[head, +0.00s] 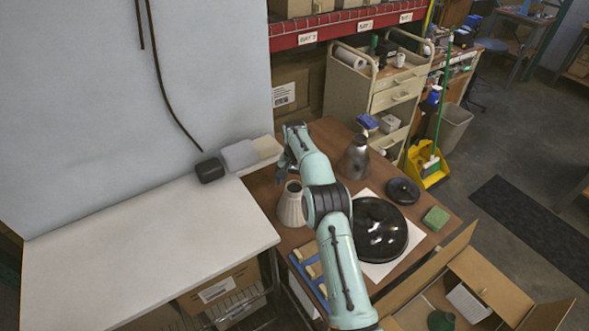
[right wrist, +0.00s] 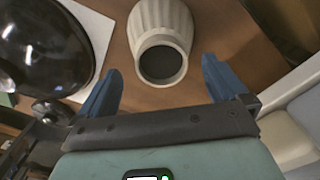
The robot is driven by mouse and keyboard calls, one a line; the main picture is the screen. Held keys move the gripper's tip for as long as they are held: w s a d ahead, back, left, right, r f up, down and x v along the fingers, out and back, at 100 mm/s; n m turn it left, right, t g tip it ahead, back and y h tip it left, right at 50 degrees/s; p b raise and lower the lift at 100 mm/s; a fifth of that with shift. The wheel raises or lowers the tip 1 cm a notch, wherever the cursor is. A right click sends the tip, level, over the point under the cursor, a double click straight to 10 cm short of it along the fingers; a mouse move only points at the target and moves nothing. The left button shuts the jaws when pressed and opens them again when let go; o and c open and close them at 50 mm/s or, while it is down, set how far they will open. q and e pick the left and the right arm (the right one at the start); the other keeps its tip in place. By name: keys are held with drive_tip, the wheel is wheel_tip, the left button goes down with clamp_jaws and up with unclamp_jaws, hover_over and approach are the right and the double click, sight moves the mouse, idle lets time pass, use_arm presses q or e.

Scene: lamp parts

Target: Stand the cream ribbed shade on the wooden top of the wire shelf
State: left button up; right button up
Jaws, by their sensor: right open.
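The cream ribbed shade (head: 291,205) stands on the brown table, near its left edge. In the right wrist view the shade (right wrist: 161,28) shows its round dark opening toward me. My right gripper (head: 284,163) is by the shade in the head view, partly hidden by its own arm. In the right wrist view the gripper (right wrist: 160,84) is open, with blue fingers apart and the shade's opening just beyond and between their tips. A pale flat top (head: 150,240) at left has wire shelving (head: 238,306) beneath it. My left gripper is not in view.
A black glossy dome (head: 380,236) lies on white paper right of my arm. A grey metal shade (head: 355,160), a black disc (head: 403,190) and a green sponge (head: 436,218) are also on the table. A black box (head: 209,170) sits at the pale top's back edge; its middle is clear.

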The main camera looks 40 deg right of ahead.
wheel_tip(320, 180, up, 8)
idle(0.8)
